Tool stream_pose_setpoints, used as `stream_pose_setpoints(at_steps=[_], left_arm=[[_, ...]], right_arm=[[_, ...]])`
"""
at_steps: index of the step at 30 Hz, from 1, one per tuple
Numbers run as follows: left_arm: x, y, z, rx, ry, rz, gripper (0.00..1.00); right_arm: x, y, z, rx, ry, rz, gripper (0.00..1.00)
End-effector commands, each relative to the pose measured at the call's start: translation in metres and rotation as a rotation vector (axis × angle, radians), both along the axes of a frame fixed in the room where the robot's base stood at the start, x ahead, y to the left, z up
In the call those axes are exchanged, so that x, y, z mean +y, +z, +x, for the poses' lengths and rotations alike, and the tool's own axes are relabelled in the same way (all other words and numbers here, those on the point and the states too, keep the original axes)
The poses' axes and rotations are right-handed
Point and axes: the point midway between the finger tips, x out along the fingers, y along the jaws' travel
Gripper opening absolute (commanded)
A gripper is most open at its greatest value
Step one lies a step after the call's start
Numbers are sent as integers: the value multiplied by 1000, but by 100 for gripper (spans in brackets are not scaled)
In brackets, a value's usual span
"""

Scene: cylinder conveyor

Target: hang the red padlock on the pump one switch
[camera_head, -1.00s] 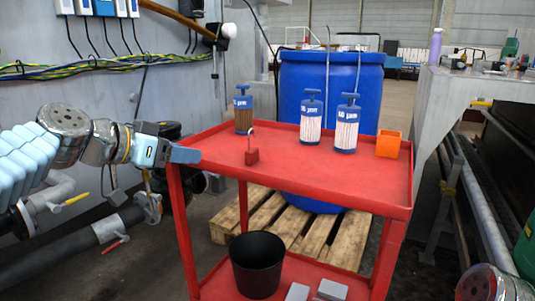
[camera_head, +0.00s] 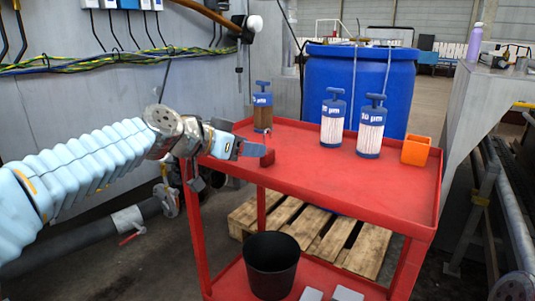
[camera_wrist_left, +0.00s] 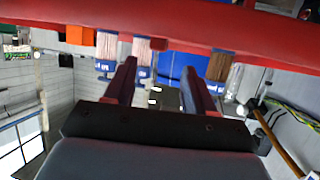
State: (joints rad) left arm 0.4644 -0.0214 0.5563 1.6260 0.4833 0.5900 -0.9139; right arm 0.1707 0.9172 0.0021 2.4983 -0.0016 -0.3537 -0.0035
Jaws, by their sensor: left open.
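The red padlock (camera_head: 267,157) stands near the left end of the red cart's top in the head view, with its thin shackle pointing up. My left gripper (camera_head: 252,149) is at the cart's left edge, its fingertips close beside the padlock. The head view does not show whether they touch. In the left wrist view the gripper's two fingers (camera_wrist_left: 160,82) are apart, and I cannot make out the padlock there. Switch boxes (camera_head: 125,4) are cut off at the top left; I cannot tell which is pump one. My right gripper is not in view.
The red cart (camera_head: 330,190) carries several blue-topped cylinders (camera_head: 370,130) and an orange box (camera_head: 415,151). A black bucket (camera_head: 271,266) stands on its lower shelf. A blue barrel (camera_head: 345,80) stands behind. The cart top's front middle is clear.

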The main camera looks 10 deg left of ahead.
Motion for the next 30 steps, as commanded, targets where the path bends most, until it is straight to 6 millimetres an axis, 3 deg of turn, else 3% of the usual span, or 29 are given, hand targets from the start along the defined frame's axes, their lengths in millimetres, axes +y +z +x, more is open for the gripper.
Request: stream_pose_setpoints(at_steps=[7, 15, 26, 30], left_arm=[[-22, -15, 26, 3, -2, -1, 55], [-24, -18, 30, 1, 0, 1, 55], [-24, -18, 30, 1, 0, 1, 1], [-24, -18, 30, 0, 0, 0, 0]], right_arm=[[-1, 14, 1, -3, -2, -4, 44], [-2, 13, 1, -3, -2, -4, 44], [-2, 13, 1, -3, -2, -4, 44], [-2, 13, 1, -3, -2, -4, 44]])
